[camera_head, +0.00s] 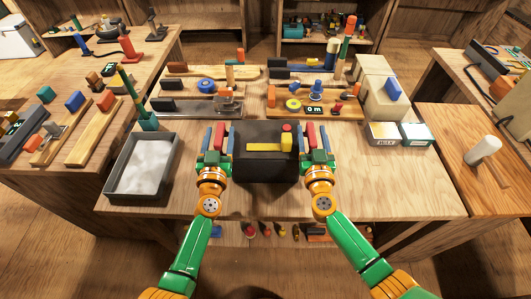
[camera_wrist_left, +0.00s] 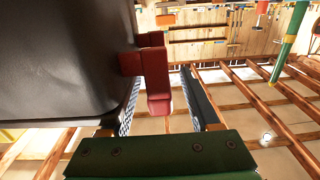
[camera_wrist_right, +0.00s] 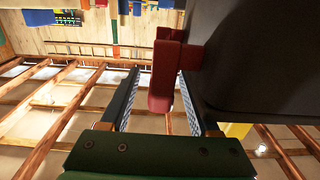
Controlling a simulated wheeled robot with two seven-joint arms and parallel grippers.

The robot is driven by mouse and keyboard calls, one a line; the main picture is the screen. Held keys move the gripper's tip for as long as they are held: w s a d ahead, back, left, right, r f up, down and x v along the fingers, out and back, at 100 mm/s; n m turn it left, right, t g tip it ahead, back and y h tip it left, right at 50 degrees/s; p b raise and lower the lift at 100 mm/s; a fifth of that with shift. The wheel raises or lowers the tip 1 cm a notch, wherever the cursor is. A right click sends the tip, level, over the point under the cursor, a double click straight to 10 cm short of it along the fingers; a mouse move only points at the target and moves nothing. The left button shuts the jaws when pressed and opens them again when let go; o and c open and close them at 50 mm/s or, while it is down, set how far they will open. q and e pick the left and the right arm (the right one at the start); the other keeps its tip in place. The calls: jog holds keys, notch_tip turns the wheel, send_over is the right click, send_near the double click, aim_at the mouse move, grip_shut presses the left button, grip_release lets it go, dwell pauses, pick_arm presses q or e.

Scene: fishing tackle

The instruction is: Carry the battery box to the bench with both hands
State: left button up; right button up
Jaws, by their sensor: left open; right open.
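The battery box (camera_head: 254,168) is dark grey, with a yellow bar and a red knob on top. It is upright at the middle of the light wooden bench (camera_head: 390,180); I cannot tell whether its base touches the wood. My left gripper (camera_head: 217,140) is open at its left side. In the left wrist view a red handle (camera_wrist_left: 157,85) on the box sits between the two fingers. My right gripper (camera_head: 313,140) is open at its right side. In the right wrist view the other red handle (camera_wrist_right: 163,80) is between the fingers.
A grey tray with pale contents (camera_head: 142,172) stands left of my left gripper. Boards with tackle parts (camera_head: 315,98) lie behind the box. Small cartons (camera_head: 384,133) and a beige container (camera_head: 375,92) stand at back right. The bench right of my right gripper is clear.

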pick_arm(q)
jog(key=shift+w, duration=0.2)
pick_arm(e)
jog(key=shift+w, duration=0.1)
pick_arm(q)
jog(key=shift+c, duration=0.2)
pick_arm(e)
jog(key=shift+c, duration=0.2)
pick_arm(q)
jog(key=shift+s, duration=0.1)
grip_shut()
pick_arm(e)
grip_shut()
jog(key=shift+r, duration=0.1)
dwell(0.4)
